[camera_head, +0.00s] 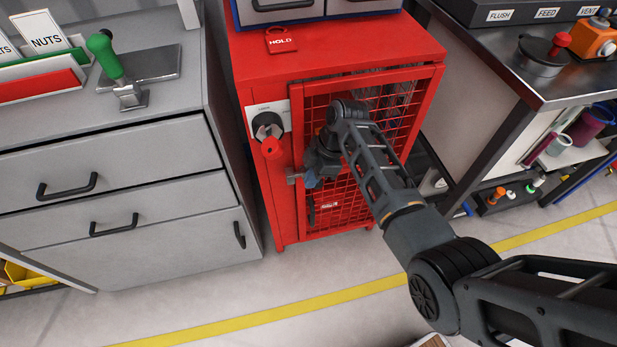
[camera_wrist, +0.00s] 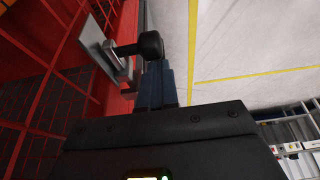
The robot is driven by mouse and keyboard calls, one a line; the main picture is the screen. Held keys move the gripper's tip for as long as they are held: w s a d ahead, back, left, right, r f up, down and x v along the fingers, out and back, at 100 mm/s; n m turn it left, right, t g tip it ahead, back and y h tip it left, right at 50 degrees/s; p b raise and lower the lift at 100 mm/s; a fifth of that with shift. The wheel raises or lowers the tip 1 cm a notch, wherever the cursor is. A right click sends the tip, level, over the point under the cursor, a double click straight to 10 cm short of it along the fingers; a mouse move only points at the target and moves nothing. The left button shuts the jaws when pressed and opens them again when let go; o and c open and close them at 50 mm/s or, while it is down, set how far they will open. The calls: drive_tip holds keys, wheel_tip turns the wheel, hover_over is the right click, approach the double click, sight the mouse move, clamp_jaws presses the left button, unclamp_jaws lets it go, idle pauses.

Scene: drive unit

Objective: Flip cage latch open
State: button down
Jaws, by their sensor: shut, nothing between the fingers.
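The red cage (camera_head: 270,208) has a mesh door, and my arm crosses in front of it. In the wrist view the cage latch (camera_wrist: 97,45) is a grey metal plate and bracket on the red frame, with a black knob (camera_wrist: 150,44) sticking out to the right. My gripper (camera_wrist: 158,84) is shut and empty, its blue-grey fingertips right at the knob; I cannot tell whether they touch it. In the head view my gripper (camera_head: 308,179) is at the left edge of the door, beside the latch (camera_head: 293,179), which is partly hidden.
A black rotary switch with a red handle (camera_head: 268,138) sits on the cage's left frame above the latch. A red HOLD tag (camera_head: 281,40) lies on top. Grey drawers (camera_head: 110,170) stand close on the left and a dark workbench (camera_head: 500,60) on the right. Floor in front is clear.

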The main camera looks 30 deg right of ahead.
drive_tip(key=shift+s+d, duration=0.2)
drive_tip(key=shift+d, duration=0.75)
drive_tip(key=shift+s+d, duration=0.2)
drive_tip(key=shift+d, duration=0.75)
drive_tip(key=a+r+p, duration=0.2)
drive_tip(key=a, duration=0.2)
drive_tip(key=v, duration=0.9)
drive_tip(key=shift+w, duration=0.35)
drive_tip(key=shift+r, duration=0.1)
